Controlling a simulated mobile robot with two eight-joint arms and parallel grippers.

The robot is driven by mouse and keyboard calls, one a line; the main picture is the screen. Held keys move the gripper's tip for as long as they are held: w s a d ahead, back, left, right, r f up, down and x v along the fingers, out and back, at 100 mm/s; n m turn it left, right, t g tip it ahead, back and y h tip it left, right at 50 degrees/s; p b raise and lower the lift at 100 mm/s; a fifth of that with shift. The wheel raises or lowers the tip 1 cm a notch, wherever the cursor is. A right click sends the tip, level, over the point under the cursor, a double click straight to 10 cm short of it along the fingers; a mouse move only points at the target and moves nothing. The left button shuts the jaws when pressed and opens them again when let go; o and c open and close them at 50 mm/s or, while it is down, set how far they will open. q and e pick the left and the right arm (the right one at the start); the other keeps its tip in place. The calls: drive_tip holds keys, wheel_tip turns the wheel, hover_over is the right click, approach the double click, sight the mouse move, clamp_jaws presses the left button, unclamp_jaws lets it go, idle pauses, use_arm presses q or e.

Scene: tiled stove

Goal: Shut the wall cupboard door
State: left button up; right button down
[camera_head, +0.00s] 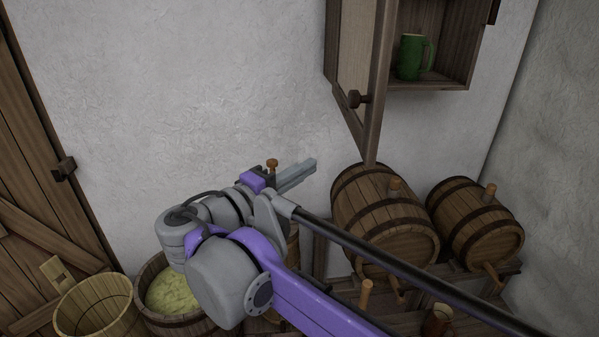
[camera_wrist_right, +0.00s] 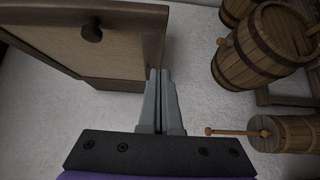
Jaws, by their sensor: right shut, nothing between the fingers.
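The wall cupboard (camera_head: 437,82) hangs at the upper right of the head view, with a green mug (camera_head: 411,57) inside. Its door (camera_head: 362,70) stands open, swung outward, and has a round dark knob (camera_head: 357,98). My right gripper (camera_head: 312,166) is shut and empty, below and left of the door in the head view. In the right wrist view the shut fingers (camera_wrist_right: 158,72) point up beside the lower right corner of the door (camera_wrist_right: 85,45), and the knob (camera_wrist_right: 91,31) shows at upper left. I cannot tell whether they touch the door. My left gripper is not in view.
Two barrels (camera_head: 385,222) (camera_head: 475,222) lie on a wooden rack below the cupboard. A tub with pale yellow-green contents (camera_head: 172,292) and an empty wooden bucket (camera_head: 92,305) stand at lower left. A plank door (camera_head: 45,140) is at far left. The wall between is bare.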

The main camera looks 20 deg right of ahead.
sight(359, 150)
drive_tip(key=d, duration=0.3)
drive_tip(key=w+d, duration=0.1)
drive_tip(key=d, duration=0.1)
drive_tip(key=d+p, duration=0.1)
drive_tip(key=d, duration=0.2)
drive_tip(key=shift+w+d, duration=0.35)
drive_tip(key=shift+w, duration=0.05)
drive_tip(key=shift+s+d, duration=0.2)
drive_tip(key=shift+d, duration=0.15)
